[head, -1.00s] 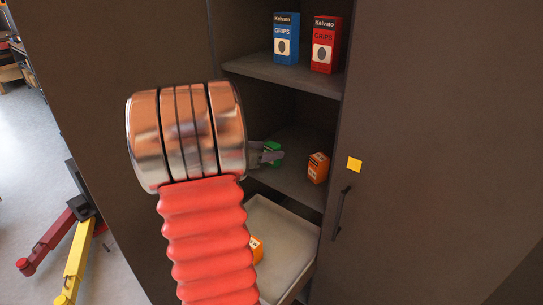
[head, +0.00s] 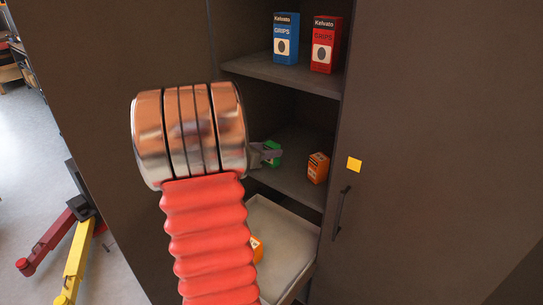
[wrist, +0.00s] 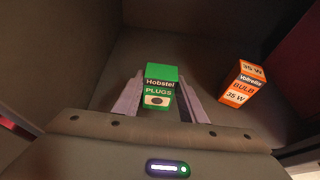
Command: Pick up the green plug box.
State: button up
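The green plug box (wrist: 160,88), labelled "Hobstel PLUGS", stands upright on the cabinet's middle shelf. In the wrist view it is between the two grey-mauve fingers of my gripper (wrist: 161,82). The fingers lie along its left and right sides, with a narrow dark gap showing at the lower right. On the left I cannot tell whether the finger touches. In the head view my gripper (head: 266,153) reaches in over the shelf, and a finger partly hides the green box (head: 274,147).
An orange bulb box (wrist: 242,84) stands to the right on the same shelf. A blue grips box (head: 286,38) and a red one (head: 326,44) stand on the shelf above.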

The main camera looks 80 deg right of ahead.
jog(key=c, duration=0.6)
jog(key=shift+r, duration=0.1)
jog(key=shift+c, duration=0.2)
notch_tip(320, 180, up, 18)
dwell(0.7)
